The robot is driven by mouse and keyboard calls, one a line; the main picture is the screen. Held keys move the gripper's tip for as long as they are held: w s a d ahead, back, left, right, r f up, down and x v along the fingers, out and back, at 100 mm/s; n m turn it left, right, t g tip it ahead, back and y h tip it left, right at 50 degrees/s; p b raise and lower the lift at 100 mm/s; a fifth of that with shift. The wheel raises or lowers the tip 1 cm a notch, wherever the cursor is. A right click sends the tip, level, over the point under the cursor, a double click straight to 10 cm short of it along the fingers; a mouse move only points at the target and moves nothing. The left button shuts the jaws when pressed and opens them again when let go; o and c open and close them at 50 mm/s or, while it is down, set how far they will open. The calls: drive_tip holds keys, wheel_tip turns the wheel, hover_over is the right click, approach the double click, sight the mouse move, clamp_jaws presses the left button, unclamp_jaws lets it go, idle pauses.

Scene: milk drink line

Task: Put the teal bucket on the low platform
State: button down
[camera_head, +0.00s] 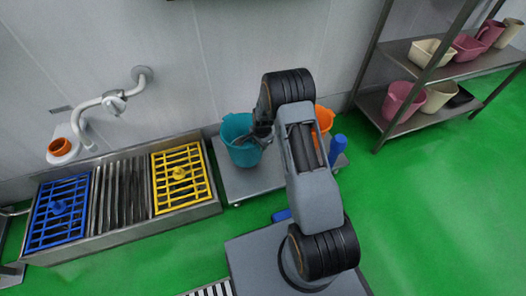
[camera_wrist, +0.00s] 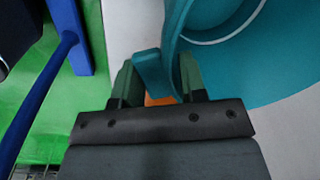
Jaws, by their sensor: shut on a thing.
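The teal bucket (camera_head: 238,142) is upright over the left part of the low grey platform (camera_head: 243,186) by the wall. I cannot tell whether its base touches the platform. My gripper (camera_head: 263,134) is at the bucket's right side. In the wrist view, my gripper (camera_wrist: 158,80) is shut on a teal tab at the rim of the bucket (camera_wrist: 245,60). My arm hides the middle of the platform.
An orange bucket (camera_head: 324,118) and a blue object (camera_head: 338,149) are on the platform's right side. A steel drain trough with blue (camera_head: 58,212) and yellow grates (camera_head: 180,178) lies left. A shelf rack (camera_head: 425,115) holds several tubs and jugs. Green floor is clear at right.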

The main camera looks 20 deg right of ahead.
drive_tip(key=shift+w+d+f+b, duration=0.25)
drive_tip(key=shift+d+f, duration=0.15)
drive_tip(key=shift+f, duration=0.2)
drive_tip(key=shift+w+d+f+b, duration=0.25)
drive_tip(key=shift+d+f, duration=0.1)
drive_tip(key=shift+f, duration=0.2)
wheel_tip(320, 180, down, 3)
drive_tip(key=shift+b, duration=0.85)
drive_tip(key=shift+f, duration=0.1)
drive_tip(key=c, duration=0.7)
unclamp_jaws()
